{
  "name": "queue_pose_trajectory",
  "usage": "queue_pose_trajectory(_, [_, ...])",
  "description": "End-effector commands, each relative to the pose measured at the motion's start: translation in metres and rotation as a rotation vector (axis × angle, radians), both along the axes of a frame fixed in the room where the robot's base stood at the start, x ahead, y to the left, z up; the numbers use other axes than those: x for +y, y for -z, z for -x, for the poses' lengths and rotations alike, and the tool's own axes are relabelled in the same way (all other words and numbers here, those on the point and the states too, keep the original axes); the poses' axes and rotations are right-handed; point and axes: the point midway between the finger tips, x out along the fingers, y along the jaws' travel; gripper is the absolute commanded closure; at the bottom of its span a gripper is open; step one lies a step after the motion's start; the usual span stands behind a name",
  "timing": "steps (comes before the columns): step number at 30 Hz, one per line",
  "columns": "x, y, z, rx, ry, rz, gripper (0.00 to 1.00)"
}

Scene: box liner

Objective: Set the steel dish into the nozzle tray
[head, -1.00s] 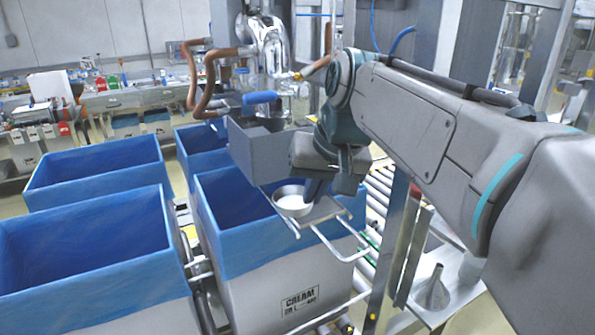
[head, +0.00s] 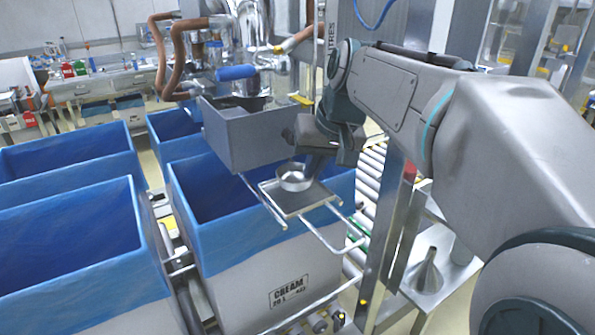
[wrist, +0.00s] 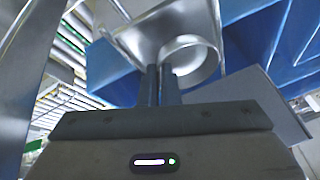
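The steel dish (head: 293,179) is a small round open metal cup, upright over the back part of the nozzle tray (head: 292,204). I cannot tell whether its base touches the tray. The tray is a shallow grey metal plate with a low rim on a rod frame, above the front of a blue-lined box. My gripper (head: 312,172) reaches down at the dish's right side. In the wrist view the two fingers (wrist: 161,85) are close together at the rim of the dish (wrist: 192,62), pinching its wall. The tray (wrist: 140,32) shows beyond them.
A grey metal hopper (head: 245,137) stands close behind and left of the tray. The blue-lined cream box (head: 262,232) is below, with other blue-lined boxes to the left. A steel post (head: 392,225) and roller conveyor (head: 366,190) are on the right. A funnel (head: 428,270) stands at lower right.

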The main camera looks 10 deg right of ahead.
Motion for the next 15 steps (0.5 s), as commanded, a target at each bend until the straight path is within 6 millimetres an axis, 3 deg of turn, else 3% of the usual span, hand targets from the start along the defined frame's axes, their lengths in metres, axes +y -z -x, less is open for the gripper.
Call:
queue_pose_trajectory(1, [0.000,0.013,0.000,0.001,0.000,0.000,1.00])
queue_pose_trajectory(5, [-0.001,0.026,-0.001,0.000,0.001,0.000,1.00])
queue_pose_trajectory(15, [-0.002,0.027,-0.001,-0.001,0.000,0.000,1.00])
